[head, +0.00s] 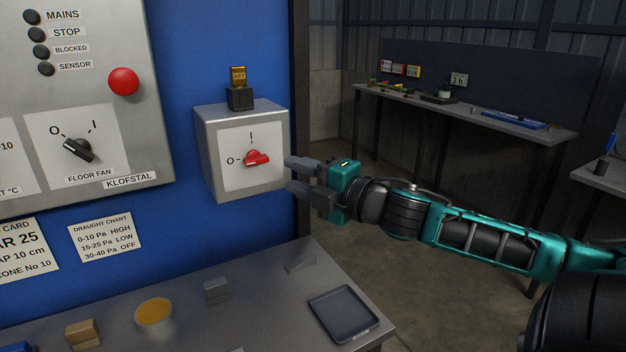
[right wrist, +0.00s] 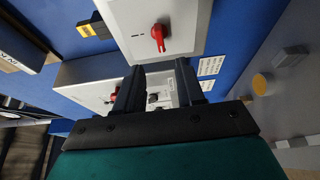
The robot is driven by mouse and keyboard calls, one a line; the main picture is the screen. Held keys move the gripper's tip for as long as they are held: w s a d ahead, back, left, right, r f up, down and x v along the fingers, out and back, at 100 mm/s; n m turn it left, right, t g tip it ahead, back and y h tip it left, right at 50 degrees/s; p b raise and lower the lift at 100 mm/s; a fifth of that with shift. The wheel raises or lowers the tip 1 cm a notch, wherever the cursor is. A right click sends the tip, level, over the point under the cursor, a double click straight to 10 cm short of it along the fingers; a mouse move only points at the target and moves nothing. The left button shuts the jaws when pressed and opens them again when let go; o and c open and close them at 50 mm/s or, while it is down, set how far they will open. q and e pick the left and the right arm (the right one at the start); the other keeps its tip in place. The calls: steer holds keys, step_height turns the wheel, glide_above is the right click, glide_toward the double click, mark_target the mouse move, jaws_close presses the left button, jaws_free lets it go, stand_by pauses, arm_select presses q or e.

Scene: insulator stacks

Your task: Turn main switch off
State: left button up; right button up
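The main switch is a red rotary handle (head: 257,158) on a white plate marked O and I, on the front of a grey box (head: 208,158). The handle lies roughly horizontal, in line with the O mark at its left; the I mark is above it. It also shows in the right wrist view as a red handle (right wrist: 158,38). My right gripper (head: 302,175) is open and empty, just right of the box, apart from the handle. In the right wrist view its two fingers (right wrist: 159,85) stand apart with nothing gripped. My left gripper is not in view.
A yellow key tag (head: 238,76) stands on the box. The control panel (head: 145,140) at left carries a red button (head: 124,82) and a black floor fan knob (head: 80,149). Below, a grey bench (head: 255,310) holds a dark tray (head: 343,314) and a round tub (head: 154,318).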

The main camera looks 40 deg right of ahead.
steer(key=shift+s+d+p, duration=0.15)
steer(key=shift+s, duration=0.55)
steer(key=shift+s+d+p, duration=0.1)
steer(key=shift+s+p, duration=0.05)
steer(key=shift+s, duration=0.55)
steer(key=s+a+f+m+g+h, duration=0.1)
steer(key=s+f+m+g+h, duration=0.25)
steer(key=f+m, duration=0.4)
steer(key=s+f+m+g+h, duration=0.25)
steer(key=s+f+m, duration=0.25)
steer(key=f, duration=0.6)
steer(key=s+a+f+m+g+y, duration=0.2)
steer(key=s+a+f+m+g, duration=0.15)
steer(key=s+a, duration=0.35)
steer(key=s+a+f+m+g+y, duration=0.1)
steer(key=s+a+f+m+g, duration=0.1)
steer(key=s+a+f+g, duration=0.45)
steer(key=w+a+f+t+y, duration=0.2)
steer(key=w+a+f+t, duration=0.3)
steer(key=w+f+t, duration=0.2)
steer(key=shift+w+f+n+t, duration=0.2)
steer(key=shift+w+n+t, duration=0.1)
steer(key=shift+w+t, duration=0.7)
